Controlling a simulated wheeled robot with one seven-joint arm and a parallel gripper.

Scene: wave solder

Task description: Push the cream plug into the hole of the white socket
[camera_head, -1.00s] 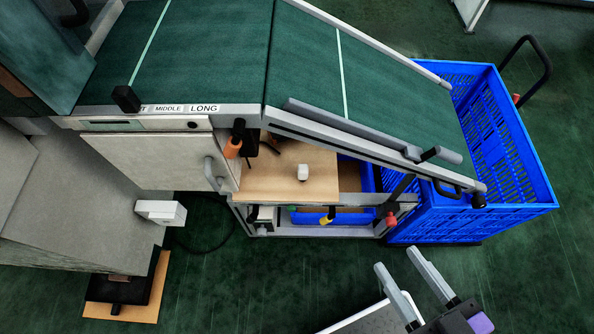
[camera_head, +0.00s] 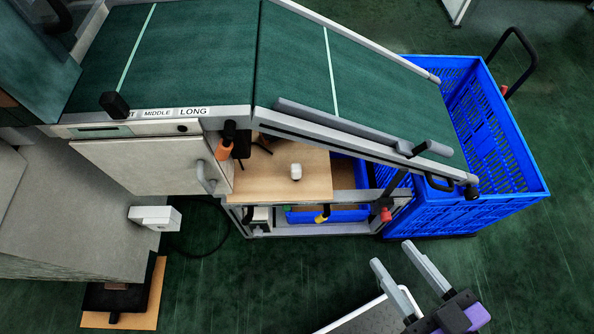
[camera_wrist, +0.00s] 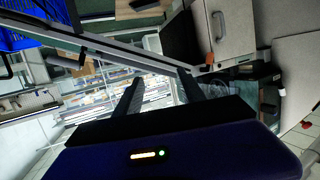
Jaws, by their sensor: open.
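The cream plug (camera_head: 296,172) is a small pale block standing on a light wooden shelf (camera_head: 245,185) under the green conveyor. The white socket (camera_head: 155,217) is a white box at the side of the grey cabinet, left of the shelf. Its hole cannot be made out. My gripper (camera_head: 391,254) is open and empty, at the lower right over the floor, well apart from both plug and socket. In the wrist view my gripper (camera_wrist: 160,88) shows its two dark fingers spread, with nothing between them. I cannot make out the plug in that view.
A blue crate (camera_head: 515,190) stands right of the sloping conveyor (camera_head: 350,75). A blue bin (camera_head: 345,214) sits below the shelf. An orange-handled tool (camera_head: 224,149) hangs at the shelf's left back. The green floor (camera_head: 260,290) in front is mostly clear.

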